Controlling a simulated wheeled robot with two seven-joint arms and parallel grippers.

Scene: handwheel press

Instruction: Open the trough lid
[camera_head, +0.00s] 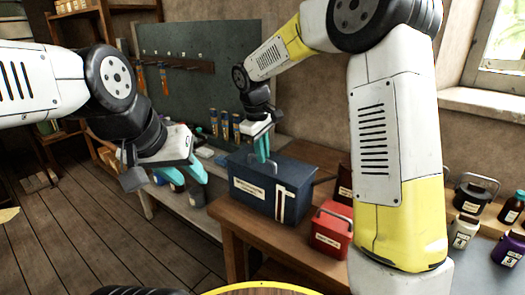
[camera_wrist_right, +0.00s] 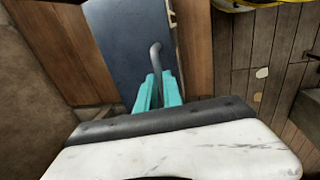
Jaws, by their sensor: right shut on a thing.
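A dark blue box-shaped trough (camera_head: 240,202) with a white label and white marks on its front stands on the wooden bench; its lid (camera_head: 292,171) looks down on it. My right gripper (camera_head: 262,158) points down over the lid's left part. In the right wrist view, my right gripper (camera_wrist_right: 158,90) is shut on a grey bar handle (camera_wrist_right: 155,55) that rises from the blue lid (camera_wrist_right: 125,40).
A red box (camera_head: 331,236) with a grey handle stands right of the trough, near the bench edge. Bottles and a dark pot (camera_head: 474,195) stand at the far right. A tool board (camera_head: 205,75) is behind. My right forearm covers much of the bench's right side.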

